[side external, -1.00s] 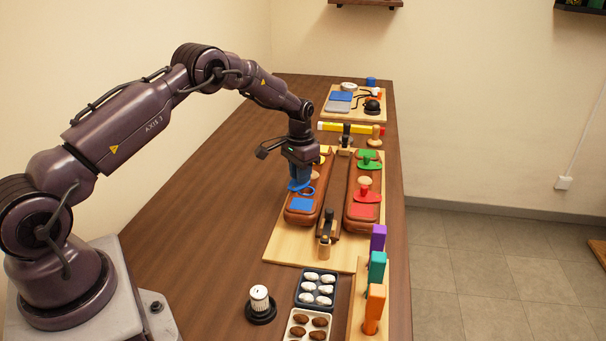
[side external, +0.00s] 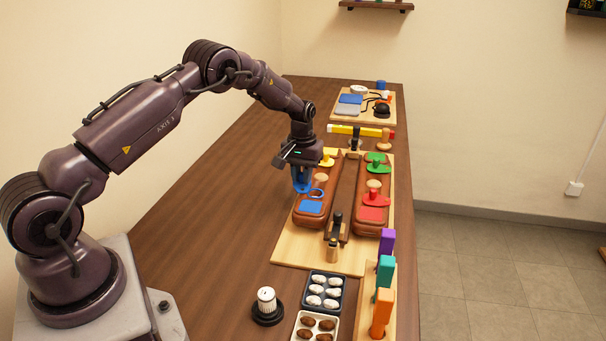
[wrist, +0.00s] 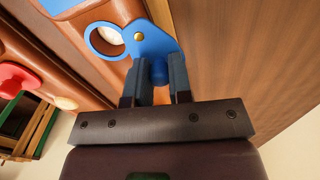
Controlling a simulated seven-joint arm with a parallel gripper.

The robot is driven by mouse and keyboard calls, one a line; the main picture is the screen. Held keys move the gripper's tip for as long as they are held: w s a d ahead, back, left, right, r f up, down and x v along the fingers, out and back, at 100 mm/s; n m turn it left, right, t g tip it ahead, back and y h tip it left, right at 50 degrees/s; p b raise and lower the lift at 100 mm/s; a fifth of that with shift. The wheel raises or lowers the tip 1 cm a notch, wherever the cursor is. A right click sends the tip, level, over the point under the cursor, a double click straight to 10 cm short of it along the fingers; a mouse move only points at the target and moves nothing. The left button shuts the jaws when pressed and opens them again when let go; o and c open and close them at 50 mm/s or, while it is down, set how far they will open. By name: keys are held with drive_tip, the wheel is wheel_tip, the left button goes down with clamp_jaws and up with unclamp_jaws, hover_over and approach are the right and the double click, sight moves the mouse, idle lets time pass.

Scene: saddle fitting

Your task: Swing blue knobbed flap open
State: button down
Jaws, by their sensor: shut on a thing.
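The blue flap (wrist: 150,38) lies flat on a brown leather-like pad (side external: 313,180), with a brass pin in it. Beside it a blue ring (wrist: 91,38) frames an opening with something pale inside; the ring also shows in the side view (side external: 318,193). The flap sits to one side of this opening, which is largely uncovered. My gripper (wrist: 158,82) is shut on the flap's blue knob (wrist: 158,68). In the side view my gripper (side external: 302,186) is at the pad's left edge, and its fingers partly hide the flap.
A blue patch (side external: 311,207) lies nearer on the same pad, a yellow flap (side external: 327,157) farther back. A second pad holds red (side external: 375,198) and green (side external: 376,168) knobbed flaps. A dark clamp (side external: 337,225) stands between the pads. The table left of the board is clear.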

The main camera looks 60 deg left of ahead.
idle(0.4)
drive_tip(key=c, duration=1)
unclamp_jaws()
drive_tip(key=shift+c, duration=0.2)
drive_tip(key=shift+r, duration=0.1)
wheel_tip(320, 180, up, 13)
drive_tip(key=shift+a, duration=0.1)
